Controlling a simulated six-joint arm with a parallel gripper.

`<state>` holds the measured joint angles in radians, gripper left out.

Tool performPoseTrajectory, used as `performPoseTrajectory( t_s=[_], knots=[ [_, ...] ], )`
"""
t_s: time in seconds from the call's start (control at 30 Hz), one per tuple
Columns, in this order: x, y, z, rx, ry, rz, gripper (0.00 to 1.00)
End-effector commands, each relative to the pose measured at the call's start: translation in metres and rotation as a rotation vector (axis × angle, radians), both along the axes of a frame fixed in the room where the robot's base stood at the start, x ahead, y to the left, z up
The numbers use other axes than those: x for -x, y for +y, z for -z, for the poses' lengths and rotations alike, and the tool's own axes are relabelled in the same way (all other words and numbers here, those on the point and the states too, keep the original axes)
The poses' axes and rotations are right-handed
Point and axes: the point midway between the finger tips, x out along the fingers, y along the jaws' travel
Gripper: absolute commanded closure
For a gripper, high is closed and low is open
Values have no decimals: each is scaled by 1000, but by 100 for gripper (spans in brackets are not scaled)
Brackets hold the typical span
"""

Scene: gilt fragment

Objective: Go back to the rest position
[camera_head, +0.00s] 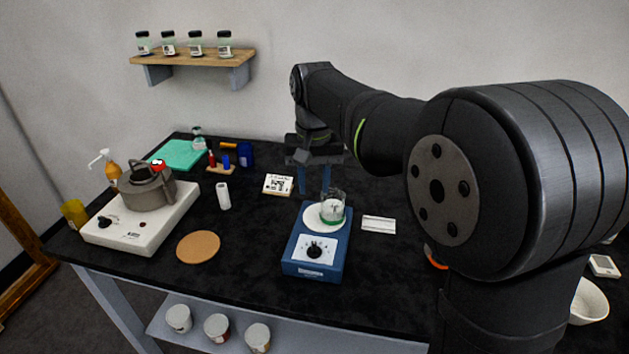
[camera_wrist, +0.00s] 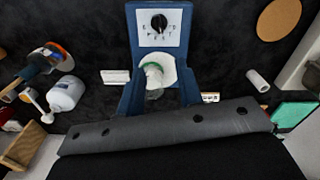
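My gripper (camera_head: 315,188) hangs over the back half of the black table, its two blue fingers pointing down and spread apart with nothing between them in the head view. It is behind the blue stirrer (camera_head: 301,257). A small glass beaker (camera_head: 333,213) with green on it stands upright on the stirrer's round white plate (camera_head: 312,219). In the wrist view my gripper (camera_wrist: 158,88) is open, with the beaker (camera_wrist: 154,78) appearing between the fingers; I cannot see contact. The stirrer (camera_wrist: 137,22) and its dial face lie beyond.
A white hotplate (camera_head: 128,236) with a grey pot (camera_head: 148,190) stands at left. A cork mat (camera_head: 198,247), a white cylinder (camera_head: 223,196), and a white card (camera_head: 379,225) lie around the stirrer. A white bowl (camera_head: 589,302) is at right. A jar shelf (camera_head: 190,58) is on the wall.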

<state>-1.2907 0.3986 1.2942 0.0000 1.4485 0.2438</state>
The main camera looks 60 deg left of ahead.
Motion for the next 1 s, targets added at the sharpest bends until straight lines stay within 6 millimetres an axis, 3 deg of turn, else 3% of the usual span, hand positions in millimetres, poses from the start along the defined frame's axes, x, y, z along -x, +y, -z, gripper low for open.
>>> performPoseTrajectory(
  t_s=[0.47, 0.67, 1.0],
  knots=[
    [0, 0, 6, 2, 1, 0, 67],
    [0, 0, 34, 4, 1, 0, 67],
    [0, 0, 103, 4, 1, 0, 67]
  ],
)
